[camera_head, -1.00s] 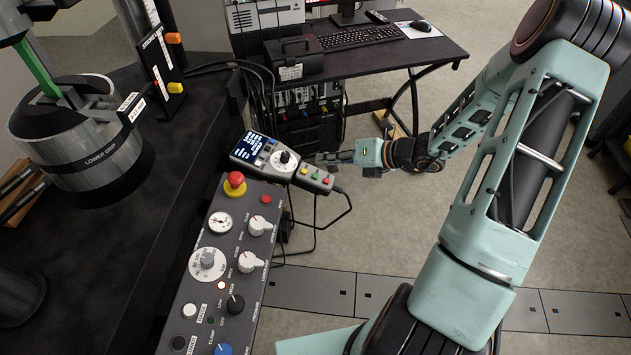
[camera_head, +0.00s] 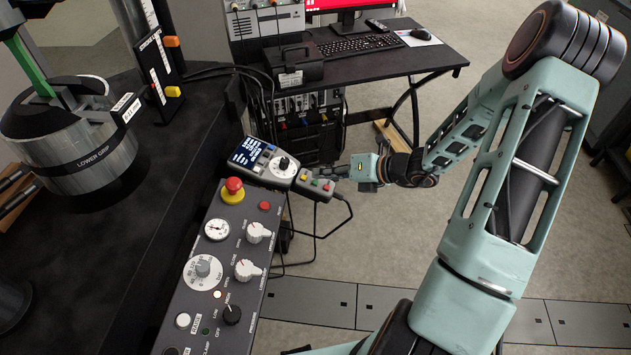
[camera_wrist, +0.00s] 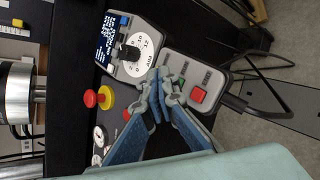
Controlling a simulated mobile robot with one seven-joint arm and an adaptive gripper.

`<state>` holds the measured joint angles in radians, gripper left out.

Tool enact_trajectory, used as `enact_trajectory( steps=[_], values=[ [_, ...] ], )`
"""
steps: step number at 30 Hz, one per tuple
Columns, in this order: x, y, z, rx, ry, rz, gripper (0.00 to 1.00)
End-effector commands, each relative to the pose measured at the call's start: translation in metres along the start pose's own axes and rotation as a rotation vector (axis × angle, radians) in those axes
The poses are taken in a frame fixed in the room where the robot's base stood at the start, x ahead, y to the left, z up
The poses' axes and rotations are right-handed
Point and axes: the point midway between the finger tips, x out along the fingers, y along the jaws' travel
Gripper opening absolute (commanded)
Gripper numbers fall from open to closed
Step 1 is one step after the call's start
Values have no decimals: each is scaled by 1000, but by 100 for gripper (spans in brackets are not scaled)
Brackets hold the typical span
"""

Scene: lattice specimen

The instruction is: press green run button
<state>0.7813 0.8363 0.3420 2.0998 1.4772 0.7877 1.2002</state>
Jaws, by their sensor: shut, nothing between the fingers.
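A grey handset (camera_head: 277,166) with a lit screen and a white dial lies just beyond the dark control panel. Its button end points right and carries a red button (camera_wrist: 198,95), with a small green button (camera_wrist: 182,84) beside it. My gripper (camera_head: 338,172) is shut and empty, at the handset's button end. In the wrist view its blue fingertips (camera_wrist: 162,80) are together over the handset, just left of the green button and partly hiding the button row. I cannot tell whether a fingertip touches a button.
The control panel (camera_head: 214,275) has a red mushroom button (camera_head: 233,186) on a yellow collar, several knobs and a gauge. A lower grip cylinder (camera_head: 75,150) stands at left. A desk (camera_head: 390,62) with a keyboard is behind. A cable (camera_head: 345,215) loops from the handset's right end.

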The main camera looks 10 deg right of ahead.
Motion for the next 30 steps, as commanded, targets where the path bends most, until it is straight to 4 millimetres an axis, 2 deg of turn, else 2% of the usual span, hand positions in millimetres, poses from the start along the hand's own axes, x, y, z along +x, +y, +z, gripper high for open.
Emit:
enact_trajectory(
  steps=[20, 30],
  values=[
    [0, 0, 0, 0, 0, 0, 0],
    [6, -5, -5, 0, 0, 0, 0]
  ],
)
